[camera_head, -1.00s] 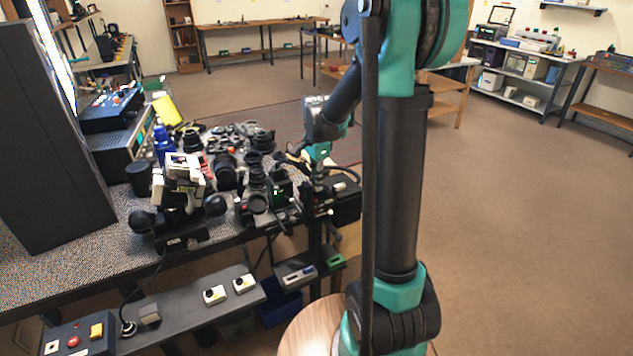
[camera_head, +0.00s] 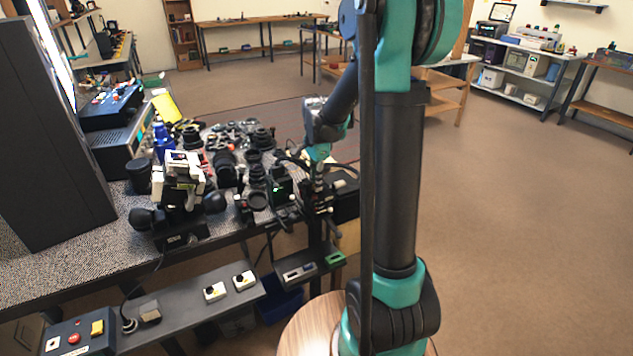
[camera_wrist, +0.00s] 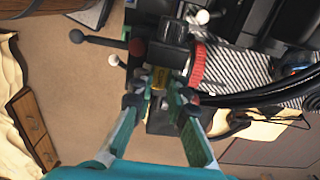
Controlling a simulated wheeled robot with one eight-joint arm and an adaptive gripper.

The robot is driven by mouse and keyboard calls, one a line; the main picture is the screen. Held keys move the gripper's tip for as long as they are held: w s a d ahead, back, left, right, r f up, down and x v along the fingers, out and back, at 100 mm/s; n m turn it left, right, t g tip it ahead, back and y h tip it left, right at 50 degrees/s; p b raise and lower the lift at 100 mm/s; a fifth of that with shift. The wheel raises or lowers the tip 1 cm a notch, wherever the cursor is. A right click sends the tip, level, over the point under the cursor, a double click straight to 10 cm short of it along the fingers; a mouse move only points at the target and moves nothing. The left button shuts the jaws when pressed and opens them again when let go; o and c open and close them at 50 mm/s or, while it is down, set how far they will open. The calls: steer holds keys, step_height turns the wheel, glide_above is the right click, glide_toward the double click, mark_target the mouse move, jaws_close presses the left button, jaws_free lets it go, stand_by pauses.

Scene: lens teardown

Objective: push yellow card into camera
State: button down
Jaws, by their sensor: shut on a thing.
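The small yellow card (camera_wrist: 160,77) shows in the wrist view between my fingertips, at a black device. Its edges are partly hidden by the fingers, and I cannot tell how far it sits inside the device. My gripper (camera_wrist: 161,96) is shut on it, with teal fingers and dark tips on either side. The black device (camera_wrist: 172,53), perhaps the camera, lies just beyond the tips. In the head view my gripper (camera_head: 318,186) is at the right end of the bench, small and partly lost among dark parts; the card cannot be made out there.
Lenses and camera bodies (camera_head: 256,180) crowd the bench left of my gripper. Black cables (camera_wrist: 262,93) and a red ring (camera_wrist: 197,66) lie close right of the fingers in the wrist view. A control shelf (camera_head: 185,300) runs below the bench front. Open floor (camera_head: 530,230) lies right.

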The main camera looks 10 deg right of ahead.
steer(key=shift+f, duration=0.45)
stand_by(0.5)
steer(key=c, duration=1.4)
jaws_free()
steer(key=shift+r, duration=0.1)
step_height(320, 180, up, 12)
steer(key=shift+f, duration=0.1)
